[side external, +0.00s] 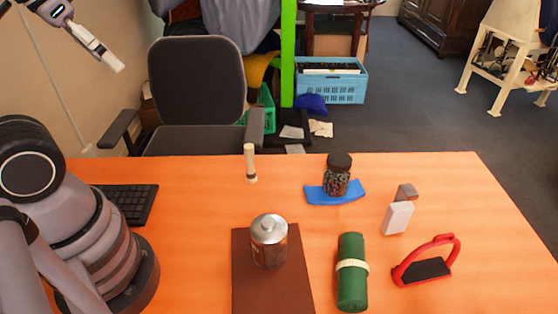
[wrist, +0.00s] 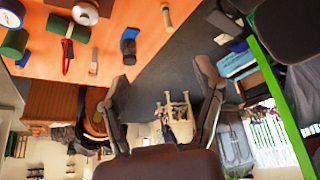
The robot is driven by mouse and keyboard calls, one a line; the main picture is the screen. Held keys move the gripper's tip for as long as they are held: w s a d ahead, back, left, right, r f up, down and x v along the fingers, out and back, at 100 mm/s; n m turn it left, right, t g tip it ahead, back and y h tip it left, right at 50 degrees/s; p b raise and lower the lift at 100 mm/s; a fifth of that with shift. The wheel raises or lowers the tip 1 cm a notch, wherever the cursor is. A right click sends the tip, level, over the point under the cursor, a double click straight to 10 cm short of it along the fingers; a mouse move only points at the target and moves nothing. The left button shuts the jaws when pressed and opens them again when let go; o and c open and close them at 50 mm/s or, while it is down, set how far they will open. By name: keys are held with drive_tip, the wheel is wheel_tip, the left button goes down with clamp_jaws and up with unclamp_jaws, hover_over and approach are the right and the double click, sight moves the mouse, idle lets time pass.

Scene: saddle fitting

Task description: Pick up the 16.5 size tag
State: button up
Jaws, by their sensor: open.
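A small white tag-like piece (side external: 397,217) with a grey-brown upper part lies on the right of the orange table in the side view. It also shows in the wrist view (wrist: 94,61). No number can be read on it, so I cannot confirm it is the 16.5 size tag. My gripper (wrist: 161,72) shows in the wrist view with its dark fingers spread and nothing between them. It is well away from the table objects. In the side view I cannot clearly make out its fingers.
A red stirrup (side external: 449,244), a green roll (side external: 352,298), and a dark jar (side external: 338,180) on a blue piece (side external: 318,195) stand near the white piece. A metal canister (side external: 269,245) stands on a brown board (side external: 270,298). A cream peg (side external: 250,163) stands near the table's back edge.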

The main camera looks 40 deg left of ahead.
drive_tip(key=w+d+f+m+t+h, duration=0.15)
drive_tip(key=w+d, duration=0.35)
drive_tip(key=w, duration=0.5)
drive_tip(key=w+d+m+t+h, duration=0.15)
drive_tip(key=w+d, duration=0.25)
drive_tip(key=w, duration=0.6)
drive_tip(key=w+d+f+m+t, duration=0.15)
drive_tip(key=w+d, duration=0.35)
drive_tip(key=w, duration=0.5)
drive_tip(key=m+t+h, duration=0.3)
drive_tip(key=t+h, duration=0.2)
drive_tip(key=h, duration=0.2)
hover_over(409, 189)
drive_tip(key=v, duration=0.3)
wheel_tip(409, 189, down, 20)
drive_tip(key=shift+n, duration=0.25)
wheel_tip(409, 189, down, 6)
drive_tip(key=shift+f, duration=0.25)
drive_tip(key=shift+w+d+f, duration=0.3)
drive_tip(key=shift+w+d, duration=0.25)
drive_tip(key=shift+w, duration=0.25)
drive_tip(key=shift+w+d, duration=0.3)
drive_tip(key=shift+w, duration=0.15)
clamp_jaws()
